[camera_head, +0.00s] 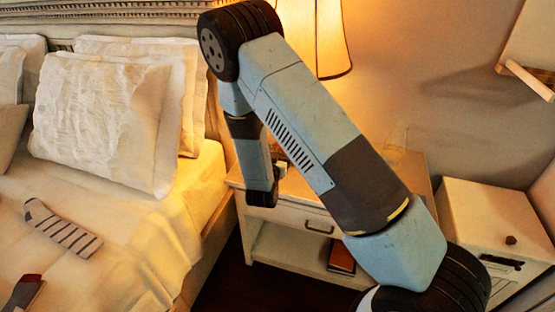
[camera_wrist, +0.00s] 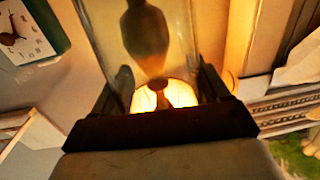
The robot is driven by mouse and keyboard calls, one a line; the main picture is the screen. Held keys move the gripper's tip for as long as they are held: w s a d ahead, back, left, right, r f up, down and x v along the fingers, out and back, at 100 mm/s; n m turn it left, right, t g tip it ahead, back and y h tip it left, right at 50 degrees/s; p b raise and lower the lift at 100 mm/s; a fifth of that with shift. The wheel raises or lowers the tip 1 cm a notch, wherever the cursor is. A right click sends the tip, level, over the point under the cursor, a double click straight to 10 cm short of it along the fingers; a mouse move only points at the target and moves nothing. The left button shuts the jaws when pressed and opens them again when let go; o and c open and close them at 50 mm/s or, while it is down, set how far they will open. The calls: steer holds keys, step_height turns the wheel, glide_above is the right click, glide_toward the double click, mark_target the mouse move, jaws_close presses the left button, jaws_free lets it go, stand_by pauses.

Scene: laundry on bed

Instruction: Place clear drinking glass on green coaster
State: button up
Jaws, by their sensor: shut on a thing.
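My gripper (camera_wrist: 160,85) is shut on a clear drinking glass (camera_wrist: 118,45), with one dark finger on either side of it in the wrist view. The wrist view is roughly upside down. A dark lamp base and a lit shade show through the glass. In the head view my arm bends down over the nightstand, and its upper link hides most of the gripper area. I cannot make out the held glass there for certain. I cannot identify the green coaster in either view.
The nightstand (camera_head: 290,212) stands between the bed (camera_head: 90,265) and a white cabinet (camera_head: 480,205). A lit lamp (camera_head: 335,40) is behind my arm. A faint clear shape (camera_head: 397,140) shows right of my arm. A teal-edged clock face (camera_wrist: 28,30) shows in the wrist view.

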steer(key=shift+w+f, duration=0.35)
steer(key=shift+f, duration=0.05)
steer(key=shift+w+f, duration=0.25)
steer(key=shift+f, duration=1.3)
steer(key=shift+f, duration=0.15)
steer(key=o, duration=1.5)
steer(key=shift+o, duration=0.2)
